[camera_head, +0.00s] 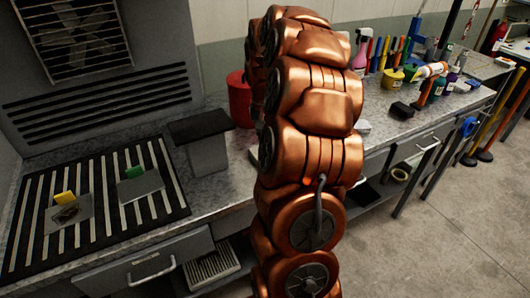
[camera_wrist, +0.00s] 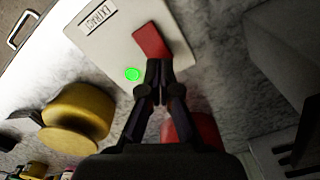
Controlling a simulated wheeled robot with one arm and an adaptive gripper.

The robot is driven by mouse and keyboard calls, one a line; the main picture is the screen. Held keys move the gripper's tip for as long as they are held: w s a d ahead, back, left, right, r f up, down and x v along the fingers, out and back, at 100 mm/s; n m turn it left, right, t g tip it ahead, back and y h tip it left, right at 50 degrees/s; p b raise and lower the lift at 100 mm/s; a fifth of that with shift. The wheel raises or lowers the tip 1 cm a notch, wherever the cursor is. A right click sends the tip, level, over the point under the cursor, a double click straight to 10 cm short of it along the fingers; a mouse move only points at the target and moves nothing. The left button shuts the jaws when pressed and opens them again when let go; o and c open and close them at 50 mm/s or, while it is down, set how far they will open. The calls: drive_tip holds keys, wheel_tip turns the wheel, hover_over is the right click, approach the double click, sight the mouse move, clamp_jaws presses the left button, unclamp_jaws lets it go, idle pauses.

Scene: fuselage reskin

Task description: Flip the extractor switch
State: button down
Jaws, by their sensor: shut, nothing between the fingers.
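In the wrist view, a pale switch plate (camera_wrist: 108,48) carries a label (camera_wrist: 98,20) that seems to read "EXTRACT", though it is turned and small. A red switch (camera_wrist: 150,42) sits on the plate, and a round green light (camera_wrist: 132,74) glows beside it. My gripper (camera_wrist: 160,66) is shut and empty, with its fingertips at the lower edge of the red switch. I cannot tell whether they touch it. In the head view, my copper arm hides the gripper and the switch plate.
A yellow pot (camera_wrist: 78,112) and a red object (camera_wrist: 192,130) are near my gripper in the wrist view. In the head view, a slatted black mat (camera_head: 100,190), a red container (camera_head: 240,98) and a grey block (camera_head: 205,148) occupy the left bench; bottles and tools crowd the right.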

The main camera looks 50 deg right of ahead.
drive_tip(key=shift+f+b, duration=0.75)
drive_tip(key=shift+f, duration=0.5)
idle(1.4)
drive_tip(key=shift+r, duration=0.1)
drive_tip(key=shift+r+p, duration=0.35)
drive_tip(key=shift+r, duration=3.1)
